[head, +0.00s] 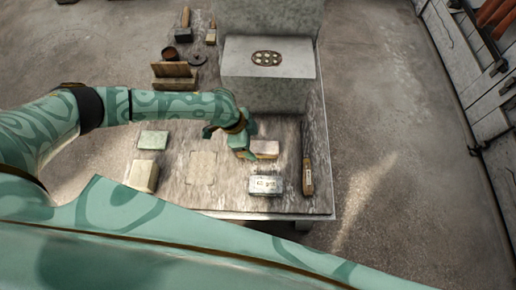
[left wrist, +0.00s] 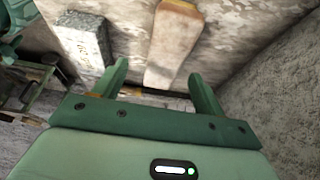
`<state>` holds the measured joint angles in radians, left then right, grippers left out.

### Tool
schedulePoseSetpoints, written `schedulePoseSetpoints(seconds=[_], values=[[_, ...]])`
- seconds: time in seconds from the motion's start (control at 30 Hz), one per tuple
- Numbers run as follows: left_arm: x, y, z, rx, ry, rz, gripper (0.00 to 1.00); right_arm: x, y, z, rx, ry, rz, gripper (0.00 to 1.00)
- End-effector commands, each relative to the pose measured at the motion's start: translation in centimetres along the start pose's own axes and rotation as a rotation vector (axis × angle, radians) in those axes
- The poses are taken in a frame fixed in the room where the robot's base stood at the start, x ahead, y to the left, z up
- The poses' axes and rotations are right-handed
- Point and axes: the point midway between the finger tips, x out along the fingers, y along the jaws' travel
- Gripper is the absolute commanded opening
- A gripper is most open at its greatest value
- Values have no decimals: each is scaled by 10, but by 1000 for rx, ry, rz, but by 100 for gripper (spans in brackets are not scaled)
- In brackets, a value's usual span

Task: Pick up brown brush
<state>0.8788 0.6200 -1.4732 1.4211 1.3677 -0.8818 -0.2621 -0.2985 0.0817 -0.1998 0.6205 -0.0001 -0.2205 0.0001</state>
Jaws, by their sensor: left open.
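A long brown brush (head: 307,178) with a darker lower end lies near the right edge of the worktable (head: 225,202). My left gripper (head: 246,150) is over the middle of the table, left of the brush and apart from it. In the left wrist view the same gripper (left wrist: 159,70) has its two fingers spread, with nothing held. A pinkish tan block (head: 265,148) is right beside the gripper; a pale tan piece (left wrist: 173,45), probably this block, shows beyond the fingers in the wrist view. My right gripper is not seen.
A grey labelled block (head: 266,185) lies between the gripper and the brush's lower end; it also shows in the wrist view (left wrist: 84,42). A stone plinth (head: 265,90) bounds the back. Pale blocks (head: 143,176) and a green block (head: 153,140) lie left.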

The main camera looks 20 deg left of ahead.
Motion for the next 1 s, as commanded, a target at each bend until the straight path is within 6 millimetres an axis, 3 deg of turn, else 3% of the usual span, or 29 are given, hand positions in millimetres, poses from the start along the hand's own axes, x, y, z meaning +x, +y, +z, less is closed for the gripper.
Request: schedulePoseSetpoints(seconds=[0.3, 0.6, 0.67, 0.8, 1.0], values=[[48, -6, 4, -1, 0, 2, 71, 25, -4, 10, 0, -22, -8, 36], [51, -7, 3, 0, 0, -2, 71, 26, -4, 10, 1, -23, -9, 36], [51, -7, 3, 0, 0, -2, 57, 26, -5, 10, 1, -23, -10, 36], [51, -7, 3, 0, 0, -2, 19, 26, -6, 10, 1, -23, -11, 36], [51, -8, 2, 0, 1, -2, 19, 26, -6, 10, 1, -23, -11, 36]])
